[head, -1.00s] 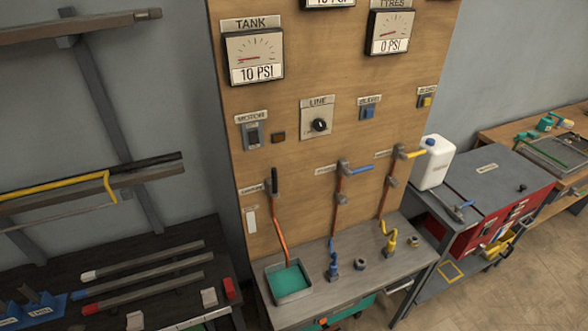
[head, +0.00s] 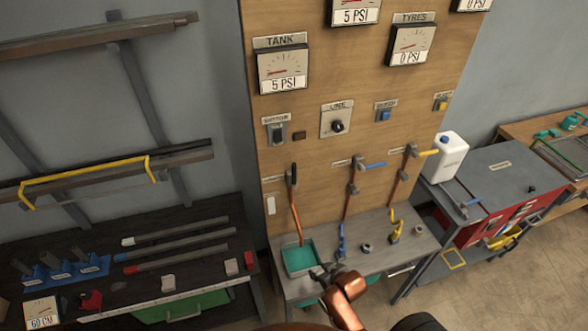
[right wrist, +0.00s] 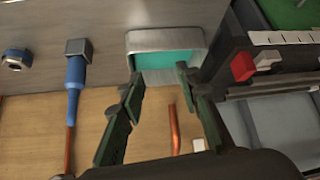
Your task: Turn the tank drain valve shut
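The drain valve lever (head: 292,174) is a black handle on the board, standing upright in line with its pipe. Its copper pipe (head: 297,218) runs down to a metal tray (head: 290,271) with teal inside, on the bench. The tank gauge (head: 282,71) above reads 5 PSI. My right gripper (head: 321,273) is in front of the bench near the tray, well below the lever. In the right wrist view my right gripper (right wrist: 160,77) is open and empty, its fingers spread below the tray (right wrist: 165,40). The lever cannot be made out there. My left gripper is not in view.
Two more pipes with a blue lever (head: 372,165) and a yellow lever (head: 428,153) stand to the right. A blue nozzle (head: 341,241) and a yellow nozzle (head: 396,232) rise from the bench. A dark table (head: 115,243) with bars stands left.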

